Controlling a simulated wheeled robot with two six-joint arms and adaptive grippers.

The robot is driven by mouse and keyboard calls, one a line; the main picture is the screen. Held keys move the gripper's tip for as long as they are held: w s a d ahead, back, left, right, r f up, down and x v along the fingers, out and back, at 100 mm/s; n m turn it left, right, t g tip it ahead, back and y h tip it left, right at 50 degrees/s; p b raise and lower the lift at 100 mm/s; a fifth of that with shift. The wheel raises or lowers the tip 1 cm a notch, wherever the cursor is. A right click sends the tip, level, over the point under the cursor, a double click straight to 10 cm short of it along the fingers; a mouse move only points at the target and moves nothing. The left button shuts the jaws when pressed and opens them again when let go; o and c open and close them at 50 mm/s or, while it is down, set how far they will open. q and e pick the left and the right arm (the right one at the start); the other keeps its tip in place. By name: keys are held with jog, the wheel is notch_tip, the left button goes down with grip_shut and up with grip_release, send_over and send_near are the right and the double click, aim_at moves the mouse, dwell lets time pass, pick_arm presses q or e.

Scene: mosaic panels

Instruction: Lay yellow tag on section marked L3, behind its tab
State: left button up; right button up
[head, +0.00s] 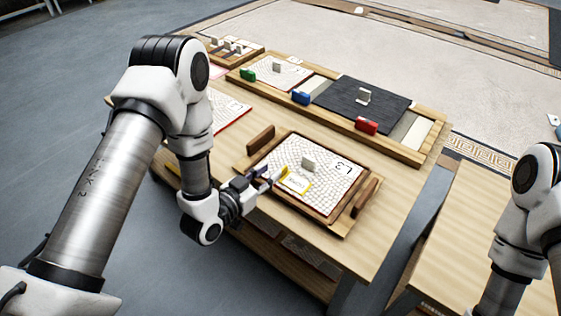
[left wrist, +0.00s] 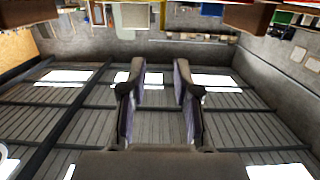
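The section marked L3 (head: 321,198) is a white mosaic panel in a brown frame on the table. A small grey tab (head: 308,163) stands upright near its middle. The yellow tag (head: 297,183), a pale card with a yellow edge, appears to lie on the panel, on the near side of the tab in the head view. My left gripper (head: 273,176) is at the panel's left edge, close beside the tag; I cannot tell whether they touch. In the left wrist view the left gripper (left wrist: 160,88) has parted fingers with nothing between them. My right gripper is out of frame.
Wooden handles (head: 261,138) flank the panel. Behind are a dark panel (head: 350,98), with a red block (head: 367,126), blue block (head: 301,97) and green block (head: 247,74) near the rear tray's front edge. A red-edged panel (head: 228,109) lies left.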

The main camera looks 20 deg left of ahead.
pick_arm(q)
jog(key=s+a+f+n+g+y, duration=0.25)
jog(key=s+f+g, duration=0.6)
jog(key=s, duration=0.65)
jog(key=s+a+f+n+g+y, duration=0.25)
jog(key=s+f+g, duration=0.45)
jog(key=s+f, duration=0.5)
notch_tip(320, 180, up, 23)
jog(key=s+p, duration=0.2)
jog(key=p, duration=2)
jog(key=shift+r+m+y, duration=0.15)
jog(key=shift+m+y, duration=0.15)
